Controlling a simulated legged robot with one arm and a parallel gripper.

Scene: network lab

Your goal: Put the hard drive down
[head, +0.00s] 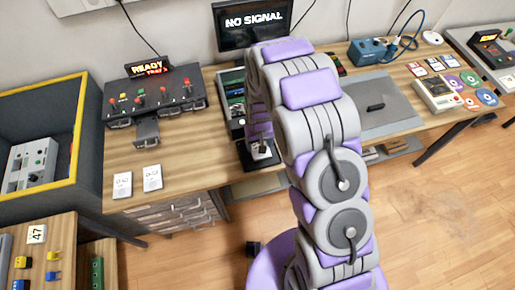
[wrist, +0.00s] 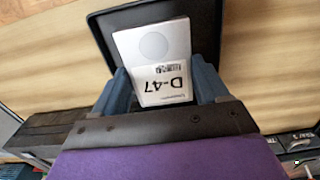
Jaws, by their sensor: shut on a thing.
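The hard drive (wrist: 155,60) is a white, flat block labelled D-47, seen upside down in the wrist view. My gripper (wrist: 158,88) is shut on it, with a blue finger at each side. The drive is over a black tray or pad (wrist: 103,32); I cannot tell whether it touches it. In the head view the drive (head: 262,152) shows small below my arm, near the front edge of the wooden bench (head: 190,150). My arm hides much of the gripper there.
Two white drives (head: 152,178) lie on the bench at left. A black switch console (head: 155,98) stands behind them, and a monitor (head: 252,25) reads NO SIGNAL. A grey mat (head: 385,115) lies right of my arm. A yellow-rimmed bin (head: 77,130) stands far left.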

